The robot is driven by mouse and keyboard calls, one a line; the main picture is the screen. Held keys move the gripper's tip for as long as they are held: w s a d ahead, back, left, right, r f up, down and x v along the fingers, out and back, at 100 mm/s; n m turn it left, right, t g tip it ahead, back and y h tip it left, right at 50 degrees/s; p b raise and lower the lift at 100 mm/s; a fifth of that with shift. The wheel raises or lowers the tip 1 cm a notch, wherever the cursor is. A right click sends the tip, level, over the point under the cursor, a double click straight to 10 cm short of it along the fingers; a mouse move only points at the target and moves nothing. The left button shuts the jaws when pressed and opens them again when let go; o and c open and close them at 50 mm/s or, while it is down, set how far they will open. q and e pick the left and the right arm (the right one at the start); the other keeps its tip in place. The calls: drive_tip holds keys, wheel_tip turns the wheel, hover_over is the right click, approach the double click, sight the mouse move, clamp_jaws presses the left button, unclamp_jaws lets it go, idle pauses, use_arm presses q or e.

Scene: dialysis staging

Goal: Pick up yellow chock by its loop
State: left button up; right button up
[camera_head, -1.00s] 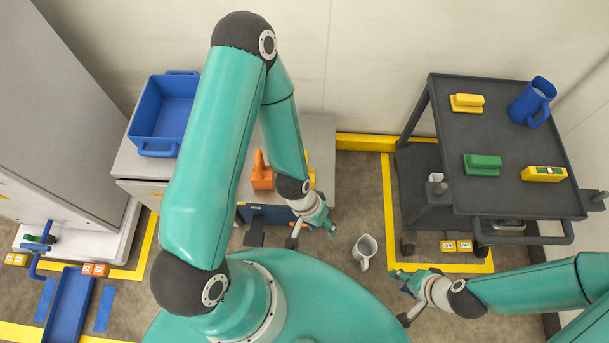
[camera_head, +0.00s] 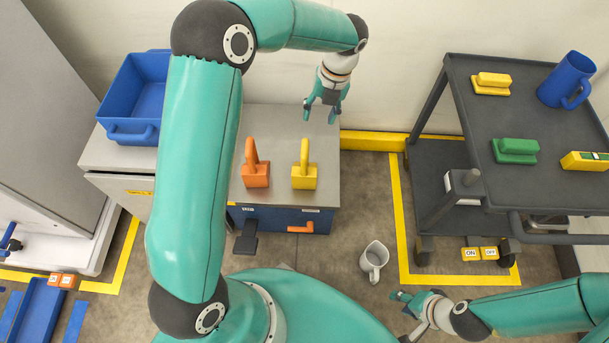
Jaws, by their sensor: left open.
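The yellow chock (camera_head: 304,177) stands upright on the grey cabinet top (camera_head: 285,122), its loop rising from the block. An orange chock (camera_head: 256,176) of similar shape stands just left of it. My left gripper (camera_head: 323,113) is open and empty, pointing down, behind and slightly right of the yellow chock's loop in the picture, apart from it. My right gripper (camera_head: 402,311) is low at the lower right, away from the chocks; its fingers are small and partly turned away.
A blue bin (camera_head: 136,128) stands left of the chocks. A grey jug (camera_head: 374,262) is on the floor. A dark cart (camera_head: 460,104) at right holds yellow and green blocks and a blue jug (camera_head: 567,80). The cabinet top right of the yellow chock is clear.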

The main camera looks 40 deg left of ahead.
sight(305, 147)
use_arm(q)
drive_tip(key=f, duration=0.3)
drive_tip(key=a+f+b, duration=0.1)
drive_tip(key=f, duration=0.3)
drive_tip(key=s+a+f+b, duration=0.1)
drive_tip(key=f, duration=0.3)
drive_tip(key=shift+s+a, duration=0.1)
drive_tip(key=shift+s+a+f+b, duration=0.15)
drive_tip(key=shift+f+b, duration=0.2)
drive_tip(key=shift+f, duration=0.5)
drive_tip(key=shift+s+a+f+b, duration=0.2)
drive_tip(key=shift+f+b, duration=0.15)
drive_tip(key=shift+f, duration=0.5)
drive_tip(key=shift+s+a+f+b, duration=0.15)
drive_tip(key=shift+f+b, duration=0.2)
drive_tip(key=shift+f, duration=0.5)
drive_tip(key=shift+c, duration=0.4)
clamp_jaws()
